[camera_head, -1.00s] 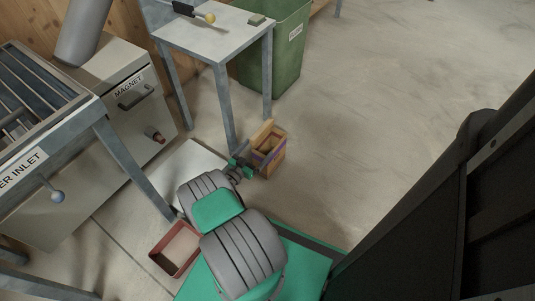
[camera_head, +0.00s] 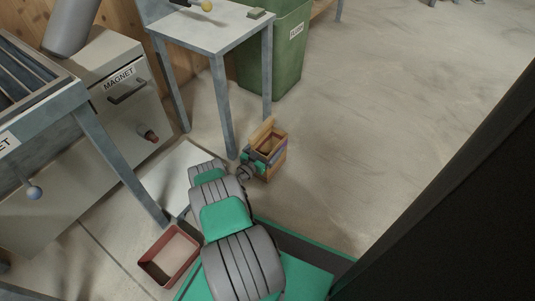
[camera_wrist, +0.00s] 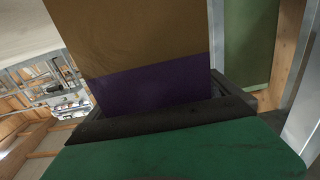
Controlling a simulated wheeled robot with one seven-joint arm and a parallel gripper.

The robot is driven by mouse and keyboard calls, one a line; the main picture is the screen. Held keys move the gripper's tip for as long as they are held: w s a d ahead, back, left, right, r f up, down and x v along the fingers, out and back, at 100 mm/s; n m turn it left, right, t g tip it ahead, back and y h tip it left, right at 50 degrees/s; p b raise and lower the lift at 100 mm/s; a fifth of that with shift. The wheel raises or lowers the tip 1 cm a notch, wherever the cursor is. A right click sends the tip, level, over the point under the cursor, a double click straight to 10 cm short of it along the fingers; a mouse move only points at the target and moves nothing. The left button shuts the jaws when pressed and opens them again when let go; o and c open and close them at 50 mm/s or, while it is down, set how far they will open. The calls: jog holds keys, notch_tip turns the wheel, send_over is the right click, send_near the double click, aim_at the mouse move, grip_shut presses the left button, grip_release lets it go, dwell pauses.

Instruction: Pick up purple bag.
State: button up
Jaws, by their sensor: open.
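The purple bag (camera_head: 276,159) stands upright on the floor near the table legs, an open-topped brown box shape with a purple band. In the wrist view the bag (camera_wrist: 150,82) fills the upper middle, brown above and purple below. My gripper (camera_head: 255,161) is at its left side in the head view, very close to it. In the wrist view my gripper (camera_wrist: 165,115) shows as a dark bar with green below, just under the purple band. It is open. Whether the fingers touch or straddle the bag is hidden.
A metal table (camera_head: 210,30) stands behind the bag, its legs near it. A green bin (camera_head: 275,65) is further back. A red open box (camera_head: 170,255) lies on the floor at lower left. The magnet cabinet (camera_head: 118,110) is at left. Floor to the right is clear.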

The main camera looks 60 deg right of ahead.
jog(key=c, duration=1.8)
jog(key=shift+r, duration=0.1)
